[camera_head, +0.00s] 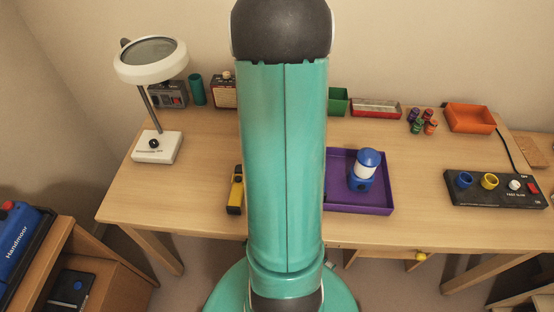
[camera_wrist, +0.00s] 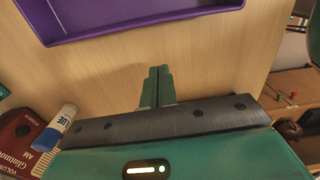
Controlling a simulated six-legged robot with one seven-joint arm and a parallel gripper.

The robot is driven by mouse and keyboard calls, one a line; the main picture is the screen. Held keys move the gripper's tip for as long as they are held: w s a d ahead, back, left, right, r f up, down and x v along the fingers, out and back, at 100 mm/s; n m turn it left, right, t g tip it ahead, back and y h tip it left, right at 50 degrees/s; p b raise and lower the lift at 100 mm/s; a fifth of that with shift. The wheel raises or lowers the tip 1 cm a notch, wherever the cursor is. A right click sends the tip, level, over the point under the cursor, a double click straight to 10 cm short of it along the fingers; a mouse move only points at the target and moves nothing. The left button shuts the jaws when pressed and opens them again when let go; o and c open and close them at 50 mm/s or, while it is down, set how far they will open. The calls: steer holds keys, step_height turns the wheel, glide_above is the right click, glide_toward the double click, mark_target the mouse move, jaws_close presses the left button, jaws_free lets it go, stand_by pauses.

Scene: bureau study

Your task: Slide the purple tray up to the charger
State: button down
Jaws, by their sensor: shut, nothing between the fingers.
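The purple tray (camera_head: 370,206) lies on the desk just right of my arm, its left part hidden behind the arm. A blue and white lantern (camera_head: 363,170) stands in it. The charger (camera_head: 480,201), a black box with a blue and a yellow socket, a white knob and a red switch, sits to the right, with a gap of bare desk between. In the wrist view the tray's purple rim (camera_wrist: 150,30) crosses the top. My gripper (camera_wrist: 159,72) is shut and empty, its fingertips over bare wood apart from the tray. The head view hides it behind my arm.
A yellow and black object (camera_head: 236,190) lies left of my arm. A magnifier lamp (camera_head: 157,147) stands at the left. An orange tray (camera_head: 470,117), small coloured cylinders (camera_head: 422,122) and a red-rimmed box (camera_head: 376,107) line the back. A glue stick (camera_wrist: 62,120) lies by a red radio (camera_wrist: 22,138).

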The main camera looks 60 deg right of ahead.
mark_target(348, 183)
step_height(348, 183, down, 3)
steer(key=shift+a+f, duration=0.1)
steer(key=shift+f, duration=0.05)
steer(key=s+d, duration=0.2)
steer(key=s, duration=0.1)
steer(key=shift+s+f, duration=0.1)
steer(key=shift+f, duration=0.1)
steer(key=shift+s, duration=0.15)
steer(key=s+d, duration=0.3)
steer(key=s, duration=0.2)
steer(key=s+d, duration=0.3)
steer(key=s, duration=0.3)
steer(key=s+d, duration=0.3)
steer(key=s, duration=0.3)
steer(key=shift+d, duration=0.2)
steer(key=shift+w, duration=0.2)
